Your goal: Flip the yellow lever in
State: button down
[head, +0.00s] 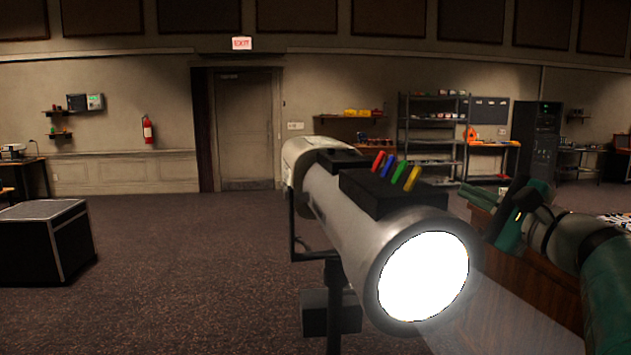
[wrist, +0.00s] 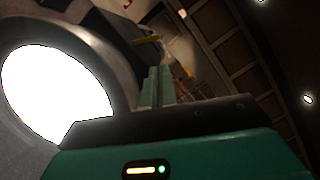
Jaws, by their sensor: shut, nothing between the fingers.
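The yellow lever (head: 412,179) is the nearest in a row of levers on a black box on top of a large grey spotlight (head: 340,208). It sticks up and leans to the right, much like the others. In the wrist view the yellow lever (wrist: 147,39) shows just beyond my fingertips. My gripper (head: 468,192) is to the right of the lever, apart from it, with its fingers pointing left. In the wrist view my gripper (wrist: 158,72) is shut and empty, its teal fingers together.
Red (head: 378,162), blue (head: 389,165) and green (head: 400,172) levers stand close beside the yellow one. The bright lamp face (head: 423,277) is below them. A wooden desk (head: 530,285) is at the right; a black case (head: 40,245) is at the left.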

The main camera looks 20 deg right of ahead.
aim_at(431, 193)
jog(key=w, duration=0.6)
jog(key=w+r, duration=0.1)
jog(key=w, duration=0.2)
jog(key=shift+a+r, duration=0.1)
jog(key=shift+a, duration=0.1)
jog(key=shift+a+r+n, duration=0.25)
jog(key=shift+r+n, duration=0.1)
jog(key=shift+n, duration=0.55)
jog(key=n, duration=0.1)
jog(key=a+r+n+g, duration=0.1)
jog(key=shift+n, duration=0.4)
jog(key=shift+w+a+r+n+g, duration=0.1)
jog(key=shift+a+n+g, duration=0.3)
jog(key=shift+n, duration=0.7)
